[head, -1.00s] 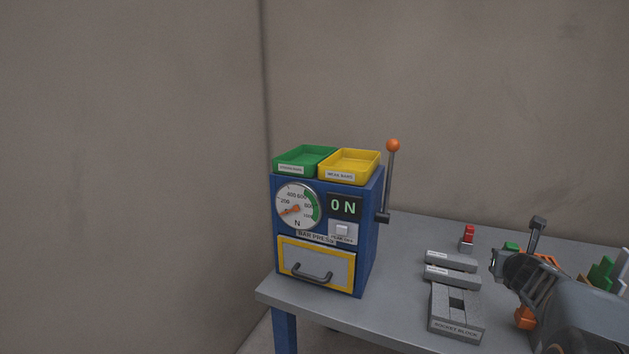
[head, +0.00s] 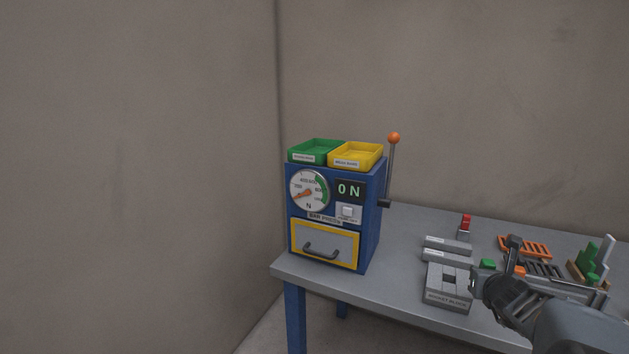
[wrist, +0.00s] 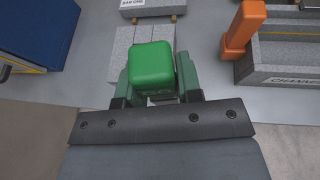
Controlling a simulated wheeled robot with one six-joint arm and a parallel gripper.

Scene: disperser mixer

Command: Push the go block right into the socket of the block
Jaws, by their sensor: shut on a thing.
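The go block is a green block with rounded edges (wrist: 152,62), and my gripper (wrist: 158,80) is shut on it, one finger on each side. In the head view the green block (head: 487,264) shows just right of and behind the socket block. The socket block (head: 447,300) is grey, lies on the table and has a dark square opening in its top. In the wrist view part of the grey socket block (wrist: 122,44) shows beyond the green block, which hides the opening. I cannot tell whether the two touch.
Two labelled grey bars (head: 447,244) lie behind the socket block. A grey channel block (wrist: 285,72) with an orange upright piece (wrist: 244,30) is on the right. The blue bar press (head: 368,225) stands left, its display reading ON. Some table between is clear.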

